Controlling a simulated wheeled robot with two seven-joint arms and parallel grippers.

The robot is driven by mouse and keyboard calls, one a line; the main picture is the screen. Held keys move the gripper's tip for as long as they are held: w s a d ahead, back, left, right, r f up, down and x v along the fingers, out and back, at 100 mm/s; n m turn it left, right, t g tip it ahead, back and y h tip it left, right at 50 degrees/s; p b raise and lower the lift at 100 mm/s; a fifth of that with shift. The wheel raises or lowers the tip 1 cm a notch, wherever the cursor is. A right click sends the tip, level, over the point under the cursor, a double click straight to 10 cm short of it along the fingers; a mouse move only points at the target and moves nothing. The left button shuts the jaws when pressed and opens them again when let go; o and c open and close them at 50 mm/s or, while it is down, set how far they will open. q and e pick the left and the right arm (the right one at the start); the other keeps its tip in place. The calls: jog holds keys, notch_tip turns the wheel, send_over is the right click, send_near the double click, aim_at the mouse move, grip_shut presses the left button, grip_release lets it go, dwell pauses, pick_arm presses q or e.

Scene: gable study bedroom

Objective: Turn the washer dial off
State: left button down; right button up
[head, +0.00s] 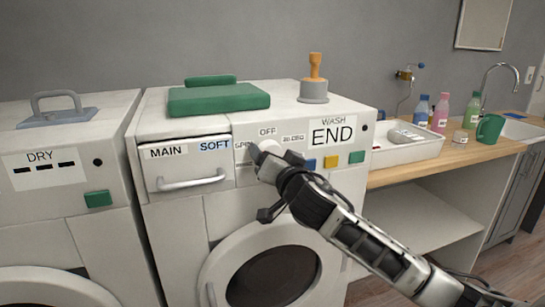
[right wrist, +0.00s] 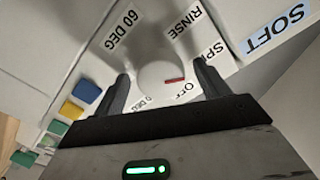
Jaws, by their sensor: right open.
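The washer dial (right wrist: 160,78) is a round white knob with a red mark, seen close up in the right wrist view. Labels OFF, SPIN, RINSE and 60 DEG surround it. The red mark lies on the side facing SPIN and OFF; I cannot tell exactly which it points to. My right gripper (head: 272,160) is open at the washer's (head: 215,212) control panel. In the right wrist view its two dark fingers stand on either side of the dial; I cannot tell whether they touch it. In the head view the gripper partly hides the dial. My left gripper is not in view.
The washer display (head: 332,131) reads END. Blue, yellow and green buttons (head: 357,157) sit right of the dial. A drawer handle (head: 190,182) juts out at left. A dryer (head: 62,190) stands left; a wooden counter (head: 440,165) with a tray and bottles is right.

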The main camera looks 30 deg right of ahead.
jog(key=c, duration=1)
jog(key=shift+o, duration=0.2)
jog(key=shift+n, duration=0.4)
